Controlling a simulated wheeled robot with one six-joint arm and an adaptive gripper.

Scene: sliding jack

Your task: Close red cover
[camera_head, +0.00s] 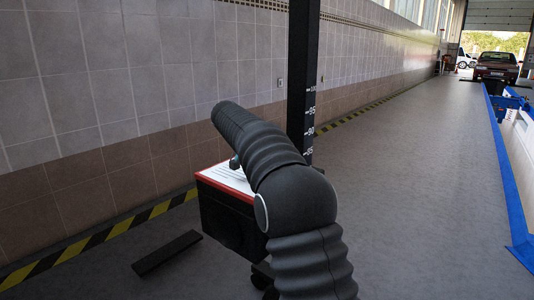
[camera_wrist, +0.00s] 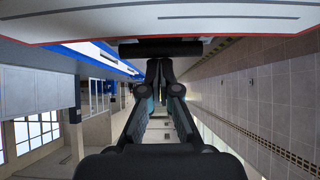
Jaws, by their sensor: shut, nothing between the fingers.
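In the head view, a dark box (camera_head: 228,222) stands on the floor with a white top panel (camera_head: 222,177) edged in red. My black arm hides its right part. I cannot tell from this whether the red-edged panel is the cover, or how far it is open. In the wrist view, a pale panel with a red edge (camera_wrist: 255,26) spans the top. A dark bar (camera_wrist: 160,48) lies just below it. My gripper (camera_wrist: 160,66) is shut and empty, with its tips close to the bar. I cannot tell whether they touch.
A black post (camera_head: 302,75) with a number scale rises behind the box. A dark flat bar (camera_head: 166,253) lies on the floor at left. A tiled wall (camera_head: 150,75) runs behind, with a yellow-black floor stripe. The grey floor to the right is clear up to blue rails (camera_head: 507,170).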

